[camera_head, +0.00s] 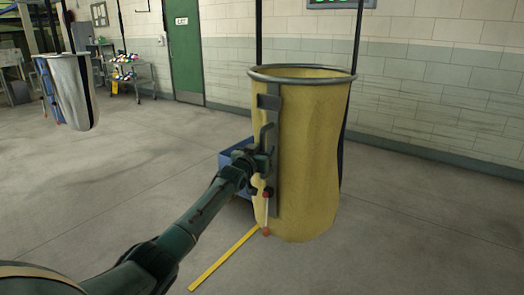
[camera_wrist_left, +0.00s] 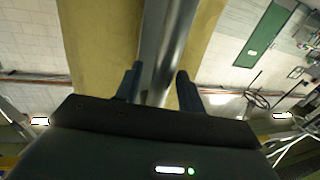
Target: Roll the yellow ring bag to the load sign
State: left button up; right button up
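The yellow ring bag (camera_head: 310,150) hangs from dark straps at the right of centre in the head view, with a grey metal ring (camera_head: 302,74) around its open top. A grey vertical strip (camera_head: 274,180) runs down its side. My left gripper (camera_head: 264,150) is at this strip. In the left wrist view, the gripper's two fingers (camera_wrist_left: 160,82) stand apart on either side of a grey bar (camera_wrist_left: 160,50), with the yellow cloth behind. Whether they press on the bar is unclear. A sign with green lettering (camera_head: 340,3) is cut off at the top. My right gripper is not in view.
A white bag (camera_head: 72,92) hangs at the left. A shelf cart (camera_head: 132,76) stands by the green exit door (camera_head: 186,50). A blue box (camera_head: 232,160) is behind the yellow bag. A yellow floor line (camera_head: 222,262) lies below. Open grey floor extends left and right.

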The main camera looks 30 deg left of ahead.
pick_arm(q)
jog(key=shift+s, duration=0.1)
jog(key=s+d, duration=0.1)
jog(key=s, duration=1.2)
jog(key=shift+d, duration=0.25)
dwell(0.8)
jog(key=s+d+f+m+g+h+p, duration=0.1)
jog(key=s+d+f+m+g+h, duration=0.1)
jog(key=s+d+f, duration=0.5)
jog(key=s+d+f+m+g+h+p, duration=0.1)
jog(key=s+d+f, duration=0.4)
jog(key=f, duration=0.5)
jog(key=s+d+f+g+h, duration=0.1)
jog(key=s+d+f, duration=0.1)
jog(key=s+d, duration=0.3)
jog(key=s+d+f+m+g, duration=0.1)
jog(key=s+d+f, duration=0.2)
jog(key=s, duration=0.4)
jog(key=s+d+f+g+h+p, duration=0.1)
jog(key=s+d+f+g, duration=0.1)
jog(key=s+d, duration=0.4)
jog(key=shift+s+d+f+h, duration=0.3)
jog(key=shift+s, duration=0.3)
